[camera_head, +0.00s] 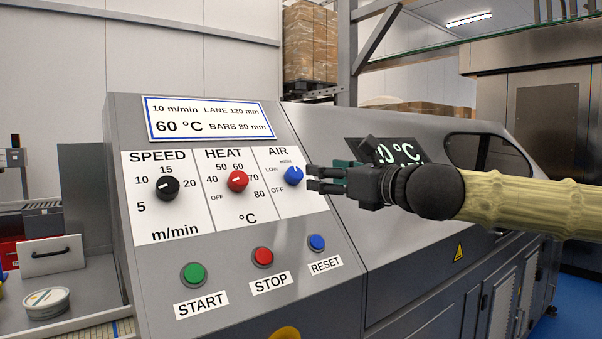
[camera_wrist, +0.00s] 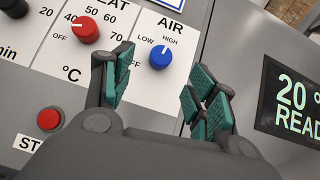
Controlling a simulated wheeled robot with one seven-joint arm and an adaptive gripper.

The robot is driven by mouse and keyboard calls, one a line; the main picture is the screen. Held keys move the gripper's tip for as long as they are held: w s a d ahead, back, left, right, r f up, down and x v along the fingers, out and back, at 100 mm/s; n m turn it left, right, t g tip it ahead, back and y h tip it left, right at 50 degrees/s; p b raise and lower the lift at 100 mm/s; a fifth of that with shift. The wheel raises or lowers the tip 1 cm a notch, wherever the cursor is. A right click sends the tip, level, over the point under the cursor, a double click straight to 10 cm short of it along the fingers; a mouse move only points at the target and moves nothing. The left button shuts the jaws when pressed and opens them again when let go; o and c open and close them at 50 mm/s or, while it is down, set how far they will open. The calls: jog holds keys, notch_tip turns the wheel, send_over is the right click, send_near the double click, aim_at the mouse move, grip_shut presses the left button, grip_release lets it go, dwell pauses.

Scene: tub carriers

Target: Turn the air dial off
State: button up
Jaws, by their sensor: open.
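The air dial (camera_head: 293,176) is a round blue knob at the right of the white panel, under the word AIR. Its labels are OFF, LOW and HIGH. In the wrist view the dial (camera_wrist: 160,54) has its white mark pointing up toward HIGH. My gripper (camera_head: 311,179) is open and empty just to the right of the dial. In the wrist view my gripper (camera_wrist: 158,84) has its green-padded fingers spread, with the dial beyond the gap between the tips. The fingers are not closed around it. No part of the dial is hidden in the wrist view.
The red heat dial (camera_head: 238,181) and black speed dial (camera_head: 167,188) sit left of the air dial. Below are green START (camera_head: 194,274), red STOP (camera_head: 262,257) and blue RESET (camera_head: 317,243) buttons. A display (camera_wrist: 296,108) stands to the right.

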aim_at(297, 172)
jog(key=x, duration=0.4)
jog(key=f+x, duration=0.1)
jog(key=x, duration=0.2)
jog(key=shift+w+d, duration=0.35)
jog(key=shift+d, duration=0.05)
jog(key=shift+a+r+p, duration=0.25)
jog(key=shift+p, duration=0.05)
jog(key=shift+x, duration=0.8)
jog(key=shift+w+a+f, duration=0.1)
jog(key=shift+w+a, duration=0.15)
jog(key=shift+w, duration=0.1)
jog(key=shift+s, duration=0.1)
jog(key=shift+c, duration=1.2)
jog(key=c, duration=0.8)
